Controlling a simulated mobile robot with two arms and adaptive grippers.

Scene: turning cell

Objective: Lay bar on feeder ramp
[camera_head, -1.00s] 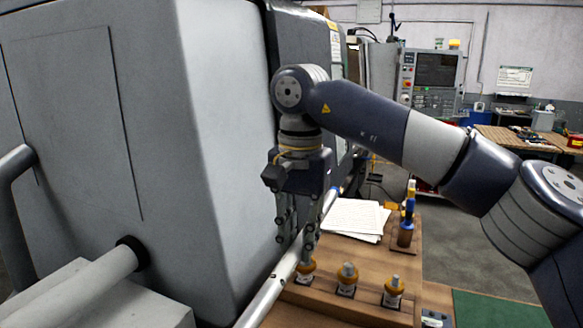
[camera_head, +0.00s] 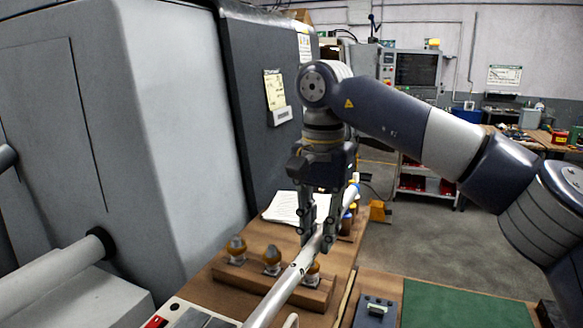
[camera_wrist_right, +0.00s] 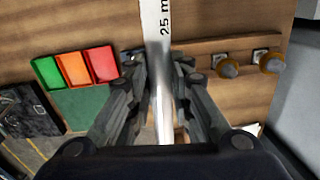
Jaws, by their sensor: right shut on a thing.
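A long pale metal bar (camera_head: 288,284) is held in my right gripper (camera_head: 320,236). It slants from the bottom of the head view up past the fingers. In the right wrist view the bar (camera_wrist_right: 156,24) stands upright in the picture between the shut fingers (camera_wrist_right: 158,62), with "25 m" lettering on its side. The bar is above the wooden bench and a holder row; I cannot tell the gap. A grey tube (camera_head: 45,270) sticks out from the machine at left. I cannot make out the feeder ramp with certainty. My left gripper is not in view.
The wooden bench (camera_head: 218,290) carries a row of tool holders (camera_head: 271,260) and papers (camera_head: 285,208). The grey machine (camera_head: 190,120) walls off the left. A green mat (camera_head: 460,308) lies right. Red, orange and green trays (camera_wrist_right: 74,69) show in the wrist view.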

